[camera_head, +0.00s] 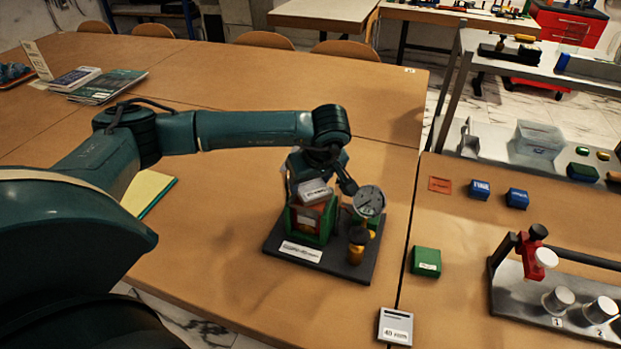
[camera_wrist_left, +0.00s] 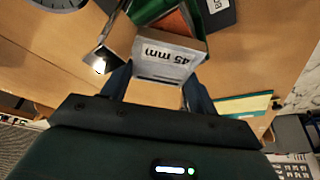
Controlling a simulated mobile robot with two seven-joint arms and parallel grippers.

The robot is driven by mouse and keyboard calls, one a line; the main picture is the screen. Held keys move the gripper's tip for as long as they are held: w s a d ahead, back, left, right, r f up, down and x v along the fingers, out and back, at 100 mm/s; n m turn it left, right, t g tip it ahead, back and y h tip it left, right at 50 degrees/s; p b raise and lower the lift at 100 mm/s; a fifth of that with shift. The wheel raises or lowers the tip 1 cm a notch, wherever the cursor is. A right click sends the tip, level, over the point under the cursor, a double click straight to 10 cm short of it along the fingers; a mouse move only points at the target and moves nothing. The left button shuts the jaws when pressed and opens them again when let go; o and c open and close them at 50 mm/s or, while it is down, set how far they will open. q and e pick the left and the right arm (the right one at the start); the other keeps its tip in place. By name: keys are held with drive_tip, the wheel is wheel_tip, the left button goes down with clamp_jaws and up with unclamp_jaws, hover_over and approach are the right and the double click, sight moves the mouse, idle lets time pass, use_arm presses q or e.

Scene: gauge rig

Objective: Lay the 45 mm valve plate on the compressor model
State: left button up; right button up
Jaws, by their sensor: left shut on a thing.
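The valve plate (camera_wrist_left: 168,62) is grey with a white label reading 45 mm. My left gripper (camera_wrist_left: 158,80) is shut on it, one finger at each side. In the head view the left gripper (camera_head: 318,176) points down over the compressor model (camera_head: 308,222), with the plate (camera_head: 314,191) at its top. The model has a green housing with an orange-red inside and stands on a dark base (camera_head: 340,268). The plate looks tilted in the head view. I cannot tell whether it touches the model. My right gripper is not in view.
A dial gauge (camera_head: 369,201) and a brass-coloured post (camera_head: 356,245) stand right beside the model. A second labelled plate (camera_head: 395,326) lies near the front edge. A green box (camera_head: 426,262) and a rig (camera_head: 555,290) are to the right.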

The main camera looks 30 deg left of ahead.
sight(316, 189)
use_arm(q)
drive_tip(key=shift+f, duration=0.15)
drive_tip(key=shift+f+b, duration=0.25)
drive_tip(key=shift+b, duration=0.15)
drive_tip(key=o, duration=1.1)
drive_tip(key=shift+o, duration=0.2)
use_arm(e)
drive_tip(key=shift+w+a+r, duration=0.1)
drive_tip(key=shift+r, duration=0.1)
use_arm(q)
drive_tip(key=shift+r, duration=0.2)
drive_tip(key=shift+r+p, duration=0.25)
drive_tip(key=shift+p, duration=0.35)
drive_tip(key=v, duration=0.1)
drive_tip(key=b+v, duration=0.1)
drive_tip(key=v, duration=0.1)
drive_tip(key=b+v, duration=0.1)
drive_tip(key=shift+w+d+r, duration=0.1)
drive_tip(key=shift+w+r, duration=0.1)
drive_tip(key=shift+r, duration=0.1)
drive_tip(key=v, duration=0.8)
drive_tip(key=shift+r, duration=0.2)
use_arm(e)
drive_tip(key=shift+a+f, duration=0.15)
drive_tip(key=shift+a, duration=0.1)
